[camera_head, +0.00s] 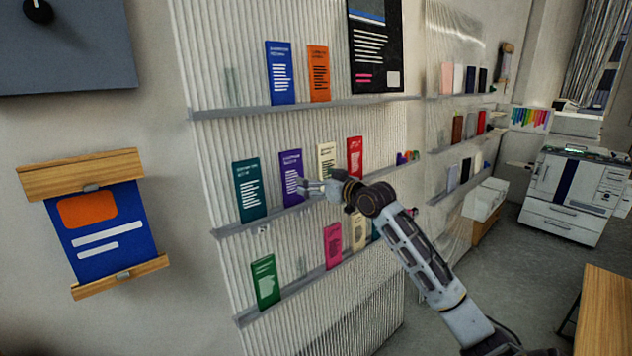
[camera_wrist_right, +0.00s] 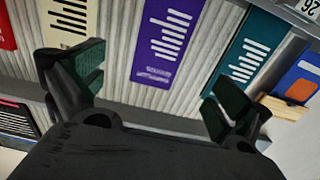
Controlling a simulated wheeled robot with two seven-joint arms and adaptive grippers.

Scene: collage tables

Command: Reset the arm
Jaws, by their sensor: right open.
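My right arm reaches in from the lower right in the head view, and its gripper (camera_head: 312,187) is in front of the middle shelf. In the right wrist view the gripper (camera_wrist_right: 150,95) has its fingers spread wide with nothing between them. A purple booklet (camera_head: 291,177) stands on the shelf just left of the gripper; it also shows in the wrist view (camera_wrist_right: 168,45) beyond the gap between the fingers. A teal booklet (camera_head: 249,191) stands further left, and a cream one (camera_head: 327,161) and a red one (camera_head: 355,157) stand to the right. My left gripper is not in view.
The upper shelf (camera_head: 300,108) holds a blue booklet (camera_head: 280,73) and an orange one (camera_head: 318,73). The lower shelf holds a green booklet (camera_head: 265,282) and a pink one (camera_head: 332,245). A wooden table (camera_head: 606,310) is at lower right, a printer (camera_head: 575,195) behind it.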

